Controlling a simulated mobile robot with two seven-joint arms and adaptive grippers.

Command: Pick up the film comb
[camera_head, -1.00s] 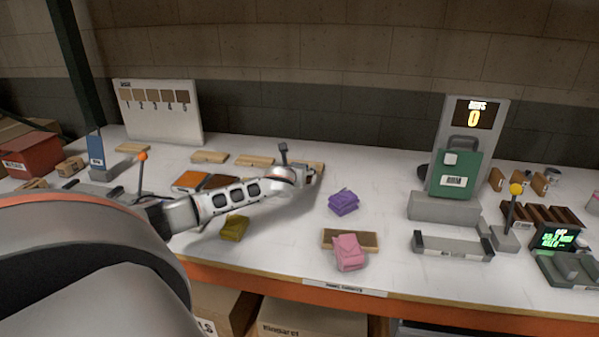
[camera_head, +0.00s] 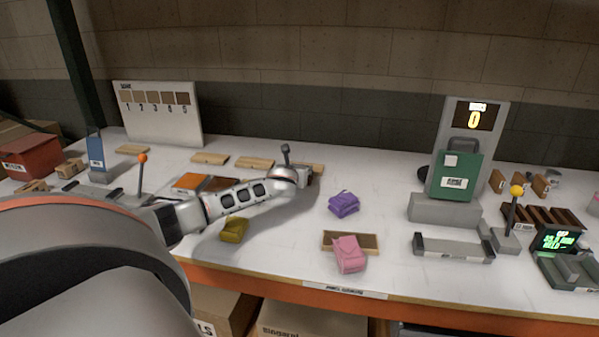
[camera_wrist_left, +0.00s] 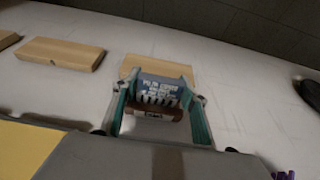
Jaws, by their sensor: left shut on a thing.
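The film comb (camera_wrist_left: 160,88) is a small blue-grey piece with white lettering and a row of pale teeth, in the middle of the left wrist view. My left gripper (camera_wrist_left: 160,103) has its teal fingers on either side of the comb and is shut on it. A brown, roller-like part shows just below the teeth. In the head view my left gripper (camera_head: 306,174) is at the back middle of the table, by a wooden block; the comb is too small or hidden to make out there. My right gripper is not in view.
Wooden blocks (camera_head: 254,162) lie along the back. A purple packet (camera_head: 343,203), a pink packet (camera_head: 349,253) and an olive packet (camera_head: 234,229) lie nearer. A lever with an orange knob (camera_head: 142,158) stands left; a green-fronted machine (camera_head: 456,180) stands right. White table (camera_head: 385,205) is clear between.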

